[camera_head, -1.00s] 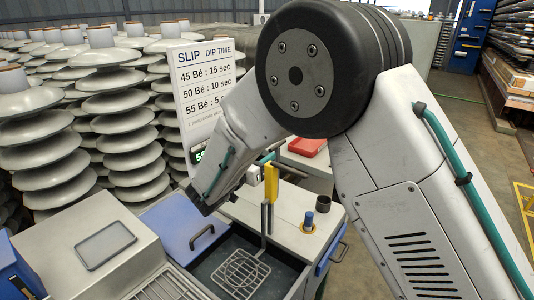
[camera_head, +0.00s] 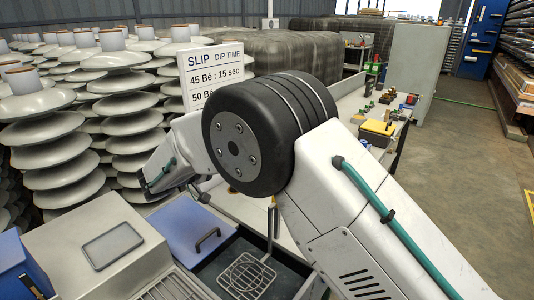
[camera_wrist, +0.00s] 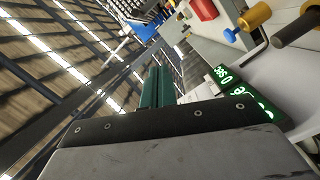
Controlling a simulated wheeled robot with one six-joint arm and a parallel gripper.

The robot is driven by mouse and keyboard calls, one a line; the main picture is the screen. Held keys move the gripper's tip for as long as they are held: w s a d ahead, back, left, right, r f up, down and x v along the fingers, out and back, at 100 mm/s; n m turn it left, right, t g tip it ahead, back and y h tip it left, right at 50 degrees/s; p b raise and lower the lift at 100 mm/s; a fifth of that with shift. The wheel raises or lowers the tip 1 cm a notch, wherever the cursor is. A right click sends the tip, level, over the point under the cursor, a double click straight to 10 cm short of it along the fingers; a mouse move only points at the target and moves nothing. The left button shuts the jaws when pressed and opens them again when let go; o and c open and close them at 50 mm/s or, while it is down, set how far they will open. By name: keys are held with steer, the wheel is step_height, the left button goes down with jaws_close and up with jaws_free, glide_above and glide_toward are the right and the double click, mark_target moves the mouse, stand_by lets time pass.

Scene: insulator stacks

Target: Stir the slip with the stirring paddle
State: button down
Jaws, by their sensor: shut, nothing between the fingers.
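My gripper (camera_wrist: 155,88) shows in the wrist view as two green fingers, shut together with nothing between them. In the head view its fingers are not clear; my wrist is above and left of the tank. The dark open tank (camera_head: 213,272) stands at the lower middle, but the slip's surface is hard to make out. A wire-grid tool (camera_head: 246,275) with an upright stem is at the tank. I cannot tell whether it is the stirring paddle. In the wrist view a yellow-ended handle (camera_wrist: 256,16) is at the upper right, apart from my fingers.
A blue lid (camera_head: 185,226) with a handle lies left of the tank. A slip dip-time sign (camera_head: 215,75) stands behind my arm. Insulator stacks (camera_head: 60,150) fill the left. A lit green display (camera_wrist: 238,88) is close to my gripper. A bench with small parts (camera_head: 345,104) extends behind.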

steer(key=w+d+n, duration=0.3)
steer(key=w+d, duration=0.1)
steer(key=d, duration=0.7)
steer(key=shift+f+g+h, duration=0.3)
